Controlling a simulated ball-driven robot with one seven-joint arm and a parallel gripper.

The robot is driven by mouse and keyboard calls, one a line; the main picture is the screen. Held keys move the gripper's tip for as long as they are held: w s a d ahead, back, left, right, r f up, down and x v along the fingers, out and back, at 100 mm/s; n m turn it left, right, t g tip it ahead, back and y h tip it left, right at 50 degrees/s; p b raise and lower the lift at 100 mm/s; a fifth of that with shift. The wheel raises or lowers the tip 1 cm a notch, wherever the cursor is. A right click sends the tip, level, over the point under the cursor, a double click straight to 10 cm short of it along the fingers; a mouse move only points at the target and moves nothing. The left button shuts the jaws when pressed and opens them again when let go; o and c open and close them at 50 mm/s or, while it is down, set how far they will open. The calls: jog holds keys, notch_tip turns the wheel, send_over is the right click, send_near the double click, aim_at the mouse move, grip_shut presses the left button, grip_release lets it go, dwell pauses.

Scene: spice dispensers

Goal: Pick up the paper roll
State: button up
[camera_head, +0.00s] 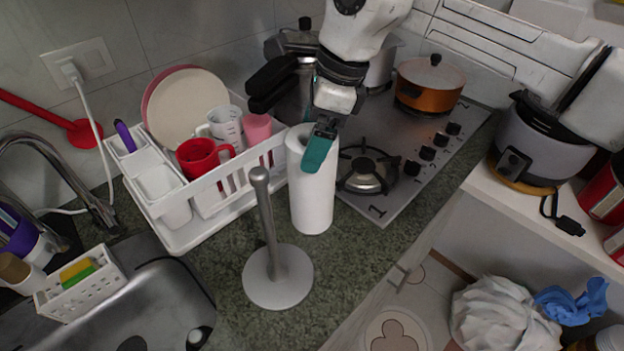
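The paper roll (312,205) is a white upright cylinder on the counter, between the dish rack and the stove. Its open top shows a hollow core. My gripper (318,148) comes down from above at the roll's upper right, and one teal finger overlaps the near side of its top rim. The other finger is hidden, so I cannot tell whether the gripper is open or shut on the roll. A grey upright holder (279,278) with a round base and a bare post stands in front and left of the roll.
The white dish rack (222,205) with a red mug (197,158) and plates is close on the left. The stove (405,185) with a burner and an orange pot (428,85) is on the right. A sink (150,300) lies front left. Some counter is clear around the holder.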

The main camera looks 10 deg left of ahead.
aim_at(312, 183)
jog(key=x, duration=0.3)
jog(key=shift+f, duration=0.25)
jog(key=shift+c, duration=0.4)
jog(key=c, duration=1)
jog(key=shift+r, duration=0.1)
